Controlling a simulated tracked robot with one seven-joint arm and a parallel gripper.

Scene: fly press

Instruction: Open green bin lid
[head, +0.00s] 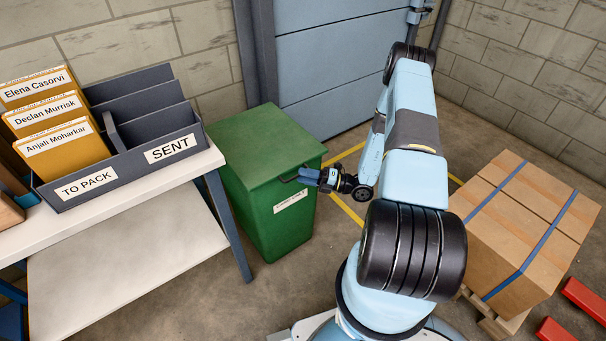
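The green bin (285,223) stands on the floor in the middle of the head view, with a white label on its front. Its green lid (255,145) lies flat and closed on top. A dark handle (290,178) shows at the lid's right front edge. My gripper (312,175) is at this handle, at the lid's right edge, and appears to touch or nearly touch it. The fingers are small and dark here, so I cannot tell whether they are shut on the handle. My arm reaches in from the lower right.
A table (130,215) with a grey sorter (125,170) holding yellow envelopes (55,135) stands left of the bin. Strapped cardboard boxes (525,225) stand on a pallet at the right. A blue shutter door (325,70) is behind the bin. Yellow lines mark the floor.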

